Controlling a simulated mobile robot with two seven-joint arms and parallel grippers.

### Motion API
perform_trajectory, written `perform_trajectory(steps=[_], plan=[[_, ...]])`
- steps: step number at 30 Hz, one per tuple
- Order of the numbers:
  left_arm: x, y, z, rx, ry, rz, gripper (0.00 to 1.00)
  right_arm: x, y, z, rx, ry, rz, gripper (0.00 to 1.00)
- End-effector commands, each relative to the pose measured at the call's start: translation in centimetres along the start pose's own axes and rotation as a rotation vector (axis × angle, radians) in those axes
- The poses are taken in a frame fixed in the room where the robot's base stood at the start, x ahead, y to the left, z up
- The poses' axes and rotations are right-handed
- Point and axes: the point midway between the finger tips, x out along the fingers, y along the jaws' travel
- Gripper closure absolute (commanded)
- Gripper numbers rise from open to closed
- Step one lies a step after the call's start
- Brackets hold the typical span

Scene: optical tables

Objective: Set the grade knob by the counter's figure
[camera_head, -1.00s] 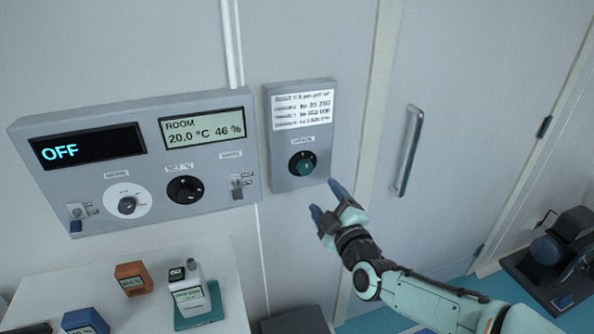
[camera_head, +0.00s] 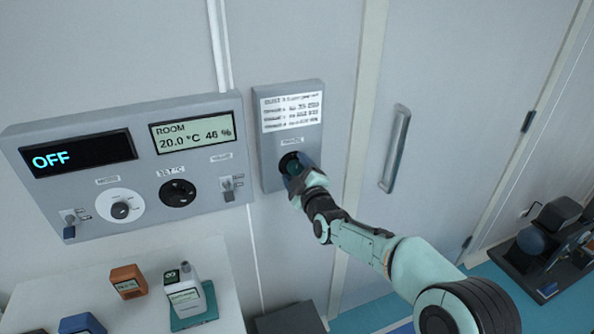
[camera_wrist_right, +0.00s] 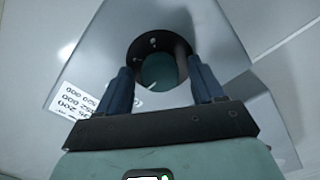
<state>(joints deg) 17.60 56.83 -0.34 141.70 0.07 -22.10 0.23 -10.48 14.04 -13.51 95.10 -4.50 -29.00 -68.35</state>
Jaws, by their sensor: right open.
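The grade knob (camera_wrist_right: 158,72) is a teal knob on a black round dial, set on a small grey wall panel (camera_head: 270,175). In the head view my right gripper (camera_head: 294,170) is at the knob and covers most of it. In the right wrist view the open fingers (camera_wrist_right: 160,85) stand on either side of the knob; I cannot tell whether they touch it. A white label (camera_head: 291,111) with several printed lines is above the knob, too blurred to read fully. The counter (camera_head: 184,294) is a white device on a teal base; its figure is too small to read. My left gripper is not in view.
A larger grey panel (camera_head: 130,215) to the left has a display reading OFF (camera_head: 78,154), a ROOM display (camera_head: 196,136), knobs and switches. An orange device (camera_head: 128,281) and a blue one (camera_head: 82,325) stand on the white table (camera_head: 60,292). A door handle (camera_head: 396,150) is to the right.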

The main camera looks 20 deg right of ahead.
Motion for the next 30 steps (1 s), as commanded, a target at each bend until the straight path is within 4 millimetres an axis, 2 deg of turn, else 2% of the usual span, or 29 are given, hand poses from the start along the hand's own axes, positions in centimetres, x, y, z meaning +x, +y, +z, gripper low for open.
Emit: perform_trajectory(steps=[2,7,8,20,30], plan=[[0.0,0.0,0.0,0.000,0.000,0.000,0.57,0.0,0.0,0.0,0.000,0.000,0.000,0.33],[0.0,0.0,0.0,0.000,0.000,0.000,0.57,0.0,0.0,0.0,0.000,0.000,0.000,0.85],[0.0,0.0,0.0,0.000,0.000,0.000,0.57,0.0,0.0,0.0,0.000,0.000,0.000,0.89],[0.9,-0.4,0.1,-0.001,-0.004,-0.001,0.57,-0.1,-0.1,0.1,0.063,0.001,0.001,0.89],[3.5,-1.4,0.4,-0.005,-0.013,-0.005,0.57,-0.1,-0.2,0.2,0.317,0.001,0.002,0.89]])
